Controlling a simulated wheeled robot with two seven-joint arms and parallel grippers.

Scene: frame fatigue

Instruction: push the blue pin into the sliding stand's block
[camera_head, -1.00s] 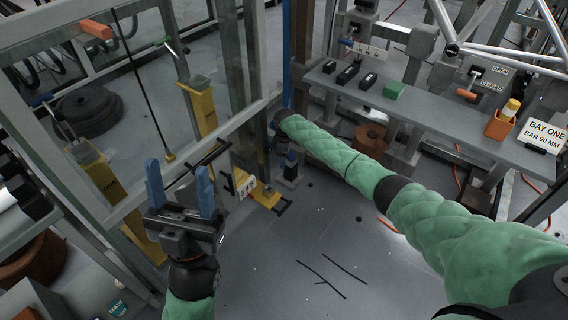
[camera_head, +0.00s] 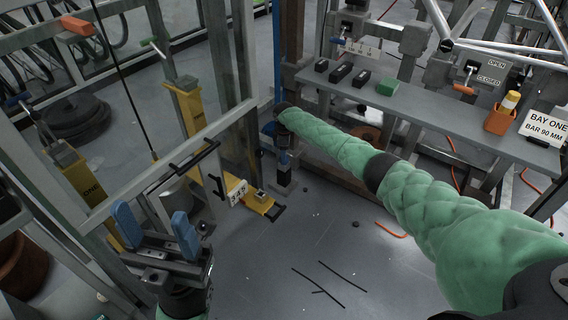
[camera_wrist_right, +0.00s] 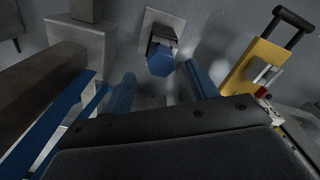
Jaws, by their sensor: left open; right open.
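The blue pin (camera_head: 284,158) stands upright in the head view, below the end of my right arm. In the right wrist view its blue head (camera_wrist_right: 161,60) lies between the two blue fingers of my right gripper (camera_wrist_right: 160,74), which is open. I cannot tell whether either finger touches it. The grey block (camera_head: 284,179) of the stand is under the pin; how deep the pin sits is hard to tell. It also shows behind the pin in the right wrist view (camera_wrist_right: 160,22). My left gripper (camera_head: 151,222) is open and empty at the lower left.
A yellow slide with a black handle (camera_head: 262,204) lies on the floor beside the block. A grey shelf (camera_head: 440,124) with black blocks, a green block (camera_head: 388,87) and an orange cup (camera_head: 499,121) is at the right. Grey frame posts stand at the left.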

